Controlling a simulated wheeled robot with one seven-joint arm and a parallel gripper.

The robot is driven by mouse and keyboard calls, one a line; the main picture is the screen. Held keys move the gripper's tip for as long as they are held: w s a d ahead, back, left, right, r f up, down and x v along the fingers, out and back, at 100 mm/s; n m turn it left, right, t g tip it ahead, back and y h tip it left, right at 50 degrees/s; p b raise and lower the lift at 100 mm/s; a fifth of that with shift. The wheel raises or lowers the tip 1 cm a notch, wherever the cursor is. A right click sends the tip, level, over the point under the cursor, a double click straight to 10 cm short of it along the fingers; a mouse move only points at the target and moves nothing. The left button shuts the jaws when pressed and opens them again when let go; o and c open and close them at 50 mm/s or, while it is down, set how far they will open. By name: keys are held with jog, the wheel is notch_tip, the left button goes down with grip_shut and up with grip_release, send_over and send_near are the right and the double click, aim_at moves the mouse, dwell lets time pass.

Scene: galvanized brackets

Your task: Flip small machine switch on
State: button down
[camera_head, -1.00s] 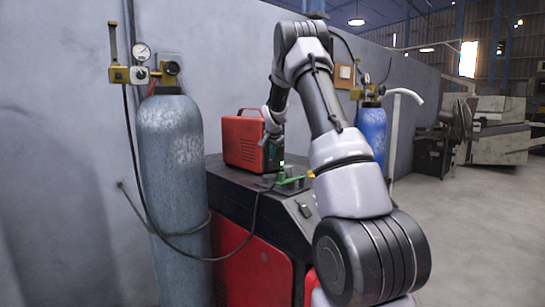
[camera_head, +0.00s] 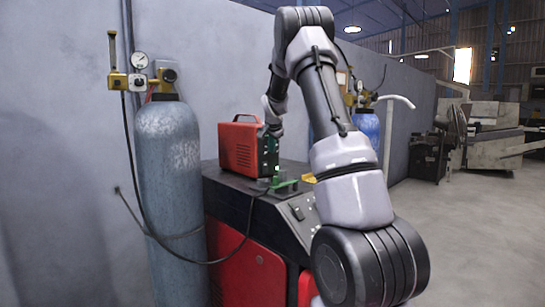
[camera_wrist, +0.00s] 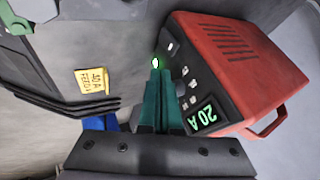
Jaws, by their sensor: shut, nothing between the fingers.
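The small machine (camera_head: 240,147) is a red box with a handle and a dark front, standing on a larger dark-topped cabinet (camera_head: 228,187). In the wrist view the small machine (camera_wrist: 240,62) shows a lit green "20 A" display (camera_wrist: 202,117) and several small pale controls on its dark front panel. My gripper (camera_wrist: 157,72) has green fingers, shut together and empty, with the tips beside that panel. A small lit green-white spot (camera_wrist: 155,62) shows right at the fingertips. I cannot tell which control is the switch, or whether the fingers touch it.
A grey gas cylinder (camera_head: 168,190) with a gauge and hose stands left of the cabinet. A green part (camera_head: 284,186) sits on the cabinet top near its front. A yellow label (camera_wrist: 92,81) shows in the wrist view. A blue cylinder (camera_head: 368,126) stands behind my arm.

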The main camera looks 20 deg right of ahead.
jog(key=shift+s+a+r, duration=0.2)
jog(key=shift+s+r, duration=0.05)
jog(key=shift+r, duration=0.35)
jog(key=shift+s+a+r, duration=0.2)
jog(key=shift+s+r, duration=0.05)
jog(key=shift+r, duration=0.3)
jog(key=shift+s+a+r, duration=0.2)
jog(key=shift+s+r, duration=0.05)
jog(key=shift+r, duration=0.35)
jog(key=s+a+r+n+y, duration=0.1)
jog(key=s+a+r, duration=0.2)
jog(key=s, duration=0.4)
jog(key=s+a+r+n+y, duration=0.1)
jog(key=s+a+r, duration=0.25)
jog(key=s, duration=0.35)
jog(key=s+a+r+n+y, duration=0.1)
jog(key=s+a+r, duration=0.2)
jog(key=s, duration=0.5)
jog(key=s+a+f+n, duration=0.1)
jog(key=s+a, duration=0.2)
jog(key=s, duration=0.5)
jog(key=s+a+f+n+y, duration=0.1)
jog(key=s+a+f+n, duration=0.1)
jog(key=s, duration=0.5)
jog(key=s+a+f+n, duration=0.1)
jog(key=s+a, duration=0.3)
jog(key=s, duration=0.4)
jog(key=shift+s+f+n+y, duration=0.3)
jog(key=shift+s+f+n, duration=0.1)
jog(key=shift+n, duration=0.3)
